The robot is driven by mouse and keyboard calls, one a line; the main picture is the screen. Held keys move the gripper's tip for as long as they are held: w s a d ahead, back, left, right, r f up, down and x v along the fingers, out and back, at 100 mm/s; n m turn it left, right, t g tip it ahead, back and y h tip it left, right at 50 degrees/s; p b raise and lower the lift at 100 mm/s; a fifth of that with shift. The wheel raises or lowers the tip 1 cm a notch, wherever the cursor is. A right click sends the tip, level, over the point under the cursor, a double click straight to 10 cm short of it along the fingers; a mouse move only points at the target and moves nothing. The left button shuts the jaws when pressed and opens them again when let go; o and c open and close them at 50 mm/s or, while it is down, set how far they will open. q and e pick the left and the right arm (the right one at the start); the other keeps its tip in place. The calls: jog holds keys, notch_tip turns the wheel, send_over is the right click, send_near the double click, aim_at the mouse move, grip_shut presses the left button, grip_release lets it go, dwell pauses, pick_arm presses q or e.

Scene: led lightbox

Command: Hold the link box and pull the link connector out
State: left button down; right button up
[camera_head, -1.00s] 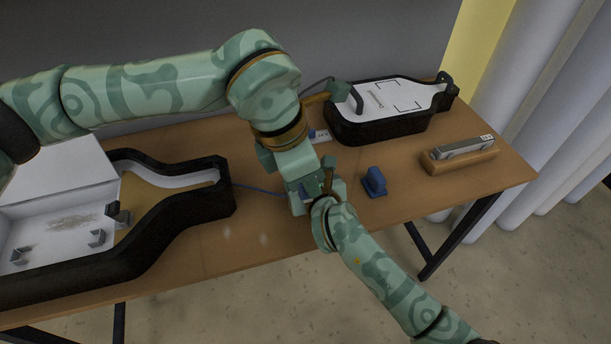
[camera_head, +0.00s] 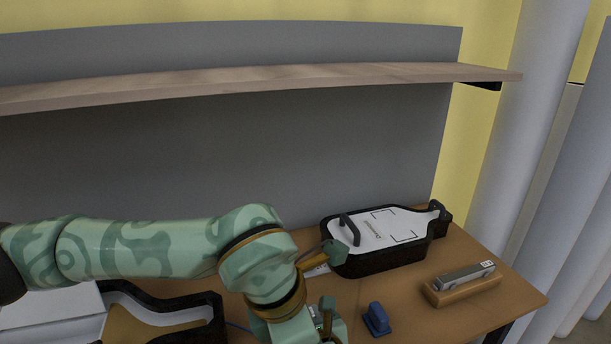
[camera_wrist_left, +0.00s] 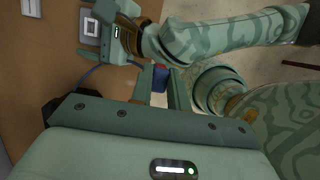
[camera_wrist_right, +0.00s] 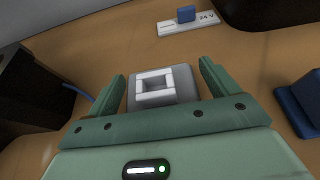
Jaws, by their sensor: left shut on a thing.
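My left gripper (camera_wrist_left: 163,92) is shut on a small blue link connector (camera_wrist_left: 160,74), with a cable (camera_wrist_left: 92,72) running off to the left. The link box is a grey block with a white square socket (camera_wrist_right: 169,92); the socket looks empty. My right gripper (camera_wrist_right: 160,85) is open, its fingers either side of the box with small gaps visible. In the left wrist view it is up and left of my left gripper.
A black case with a white top (camera_head: 390,232) stands at the back right. A wooden block with a metal bar (camera_head: 462,285) and a blue block (camera_head: 377,318) lie near it. A white 24V strip (camera_wrist_right: 190,24) lies behind the box. A shelf (camera_head: 250,82) hangs above.

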jog(key=shift+o, duration=0.8)
jog(key=shift+s, duration=0.1)
